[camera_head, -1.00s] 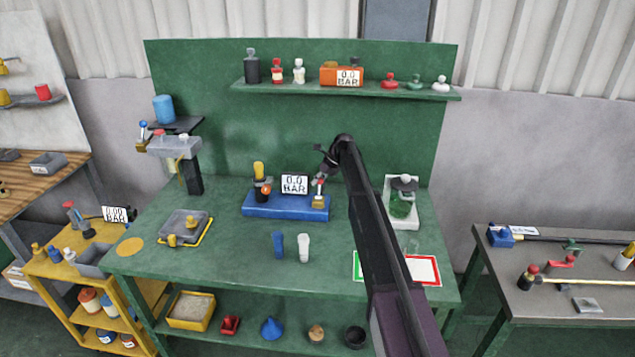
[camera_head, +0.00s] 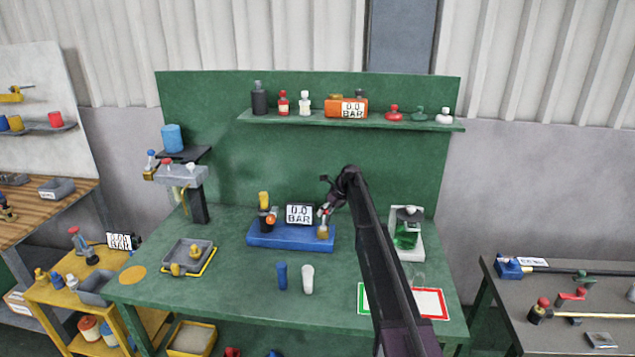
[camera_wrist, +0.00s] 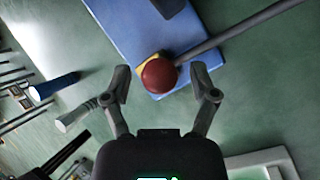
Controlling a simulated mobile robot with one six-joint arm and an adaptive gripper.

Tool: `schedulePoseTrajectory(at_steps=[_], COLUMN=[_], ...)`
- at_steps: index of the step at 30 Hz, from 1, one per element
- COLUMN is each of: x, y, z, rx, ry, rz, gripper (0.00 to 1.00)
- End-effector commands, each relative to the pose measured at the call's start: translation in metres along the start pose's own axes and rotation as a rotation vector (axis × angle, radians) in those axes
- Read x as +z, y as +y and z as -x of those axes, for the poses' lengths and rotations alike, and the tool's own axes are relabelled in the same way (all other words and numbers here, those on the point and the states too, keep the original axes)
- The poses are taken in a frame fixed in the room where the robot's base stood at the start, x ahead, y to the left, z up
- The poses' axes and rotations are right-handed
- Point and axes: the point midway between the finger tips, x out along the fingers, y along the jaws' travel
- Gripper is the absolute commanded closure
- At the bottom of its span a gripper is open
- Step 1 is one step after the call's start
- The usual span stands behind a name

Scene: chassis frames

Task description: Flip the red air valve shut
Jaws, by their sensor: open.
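The blue base block (camera_head: 275,238) stands mid-bench, with a white "0.0 BAR" display (camera_head: 299,214) behind it. At its right end is a brass fitting (camera_head: 322,232) with a small red part above it, mostly hidden by my gripper (camera_head: 330,196). In the wrist view, a round red knob (camera_wrist: 158,76) shows over a yellow part (camera_wrist: 146,66) at the block's edge (camera_wrist: 125,35). A grey rod (camera_wrist: 230,33) runs up and right from beside the knob. My gripper (camera_wrist: 160,84) is open, with a finger on either side of the knob. I cannot tell whether either touches it.
A blue tube (camera_head: 282,276) and a white tube (camera_head: 307,279) stand in front of the block. A white stand with a green flask (camera_head: 405,234) is to the right. A grey tray (camera_head: 187,254) is at left.

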Motion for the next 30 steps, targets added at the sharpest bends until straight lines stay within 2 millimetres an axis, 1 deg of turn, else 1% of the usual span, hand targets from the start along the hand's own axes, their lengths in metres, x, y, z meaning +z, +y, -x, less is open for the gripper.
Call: schedulePoseTrajectory(at_steps=[5,8,11,22,30], x=[-0.022,-0.039,-0.061,-0.157,-0.228], y=[0.01,0.021,0.035,0.097,0.143], z=[0.002,0.004,0.006,0.016,0.025], rx=[-0.006,-0.017,-0.028,-0.049,-0.023], ry=[0.016,0.031,0.053,0.173,0.275], rz=[0.079,0.164,0.279,0.811,1.203], gripper=[0.24,0.24,0.24,0.24,0.24])
